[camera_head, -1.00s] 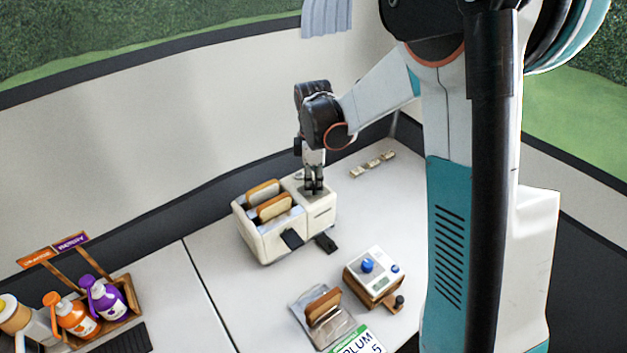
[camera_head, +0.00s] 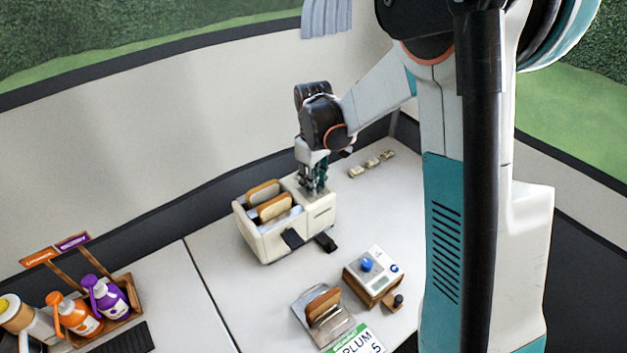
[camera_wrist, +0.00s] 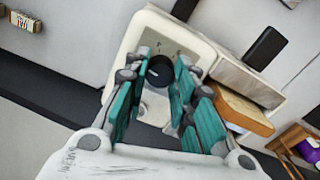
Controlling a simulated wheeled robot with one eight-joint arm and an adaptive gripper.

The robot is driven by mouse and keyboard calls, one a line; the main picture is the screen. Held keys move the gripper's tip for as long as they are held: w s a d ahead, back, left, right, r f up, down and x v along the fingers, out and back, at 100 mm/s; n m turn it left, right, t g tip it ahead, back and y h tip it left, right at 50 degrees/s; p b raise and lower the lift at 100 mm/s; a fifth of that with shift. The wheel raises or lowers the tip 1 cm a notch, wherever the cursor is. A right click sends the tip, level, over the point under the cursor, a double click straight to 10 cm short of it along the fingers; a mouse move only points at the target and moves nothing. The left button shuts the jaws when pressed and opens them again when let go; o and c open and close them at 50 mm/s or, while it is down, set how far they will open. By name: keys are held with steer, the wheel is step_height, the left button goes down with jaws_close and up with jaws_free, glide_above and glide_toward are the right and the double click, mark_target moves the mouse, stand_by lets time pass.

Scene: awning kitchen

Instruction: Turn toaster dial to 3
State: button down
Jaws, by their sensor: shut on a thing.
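The cream toaster (camera_head: 268,240) stands on the white counter with slices of bread (camera_head: 274,207) in its slots. In the wrist view, a dark round dial (camera_wrist: 160,71) sits on the toaster's top panel (camera_wrist: 205,52). My gripper (camera_head: 314,187) points down at that panel from above. In the wrist view its teal-padded fingers (camera_wrist: 158,85) are on both sides of the dial and shut on it. The dial's number marks are too small to read, so its setting cannot be told. In the head view the dial is hidden by the fingers.
A small box with a blue knob (camera_head: 366,265) and a bread slice on a stand (camera_head: 322,303) are in front of the toaster. Small blocks (camera_head: 372,162) lie behind it. A wooden caddy with bottles (camera_head: 103,296) is at left.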

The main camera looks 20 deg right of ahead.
steer(key=shift+m, duration=0.3)
steer(key=c, duration=1.3)
jaws_free()
step_height(320, 180, up, 12)
